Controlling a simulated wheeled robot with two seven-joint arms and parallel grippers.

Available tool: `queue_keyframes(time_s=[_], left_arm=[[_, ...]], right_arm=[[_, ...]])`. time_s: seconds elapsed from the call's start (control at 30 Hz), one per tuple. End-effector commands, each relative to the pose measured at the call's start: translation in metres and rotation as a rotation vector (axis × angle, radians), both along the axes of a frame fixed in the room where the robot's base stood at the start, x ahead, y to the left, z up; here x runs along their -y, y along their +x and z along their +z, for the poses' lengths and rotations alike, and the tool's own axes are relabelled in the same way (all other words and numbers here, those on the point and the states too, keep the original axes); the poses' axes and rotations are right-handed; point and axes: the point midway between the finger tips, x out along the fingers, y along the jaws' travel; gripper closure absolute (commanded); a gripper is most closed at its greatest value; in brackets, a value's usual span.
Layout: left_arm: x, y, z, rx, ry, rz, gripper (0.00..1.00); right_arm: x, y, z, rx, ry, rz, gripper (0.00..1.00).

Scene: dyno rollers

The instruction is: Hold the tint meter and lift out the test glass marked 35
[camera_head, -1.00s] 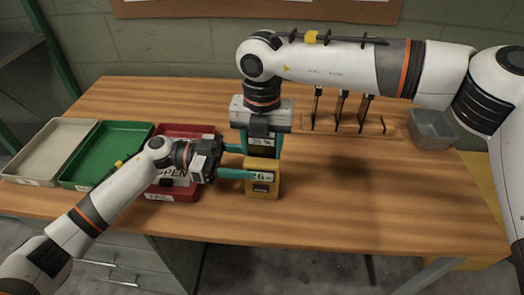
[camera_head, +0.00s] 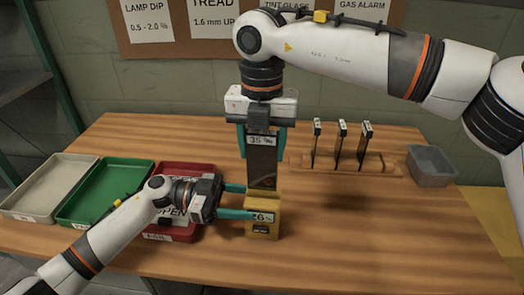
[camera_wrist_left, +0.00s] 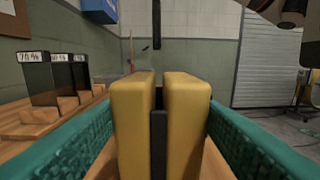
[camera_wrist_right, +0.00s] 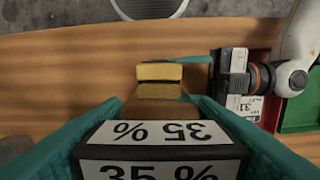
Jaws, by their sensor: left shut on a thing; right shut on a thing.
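The yellow tint meter (camera_head: 262,226) stands upright on the table, with a display on its front and a label reading 26 %. My left gripper (camera_head: 249,201) is shut on it from the left. In the left wrist view the meter (camera_wrist_left: 131,125) shows two yellow halves with a slot between them. My right gripper (camera_head: 261,148) points down and is shut on the dark test glass (camera_head: 262,168) marked 35 %. The glass hangs upright above the meter; in the left wrist view its lower edge (camera_wrist_left: 157,30) is clear of the slot. The 35 % label (camera_wrist_right: 160,150) fills the right wrist view's bottom.
A wooden rack (camera_head: 300,163) with several dark glasses stands right of the meter. A grey bin (camera_head: 431,167) is at the far right. Cream (camera_head: 25,205), green (camera_head: 85,215) and red (camera_head: 160,236) trays lie on the left. The front right table is bare.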

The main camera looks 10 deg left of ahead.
Motion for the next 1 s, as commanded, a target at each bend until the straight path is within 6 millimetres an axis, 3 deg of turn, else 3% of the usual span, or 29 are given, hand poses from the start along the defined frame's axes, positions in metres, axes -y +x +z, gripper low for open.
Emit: queue_keyframes(time_s=[0.07,0.1,0.23,0.63,1.0], left_arm=[[0.0,0.0,0.0,0.0,0.0,0.0,0.58],[0.0,0.0,0.0,0.0,0.0,0.0,0.41],[0.0,0.0,0.0,0.0,0.0,0.0,0.19],[-0.008,0.001,-0.001,0.0,0.003,0.001,0.18],[-0.082,0.003,-0.001,-0.002,0.003,0.004,0.18]], right_arm=[[0.0,0.0,0.0,0.0,0.0,0.0,0.74],[0.0,0.0,0.0,0.0,0.0,0.0,0.74],[0.0,0.0,0.0,0.0,0.001,0.0,0.74],[0.0,0.0,0.0,0.0,0.001,0.0,0.74],[0.0,0.0,0.0,0.0,0.001,0.0,0.74]])
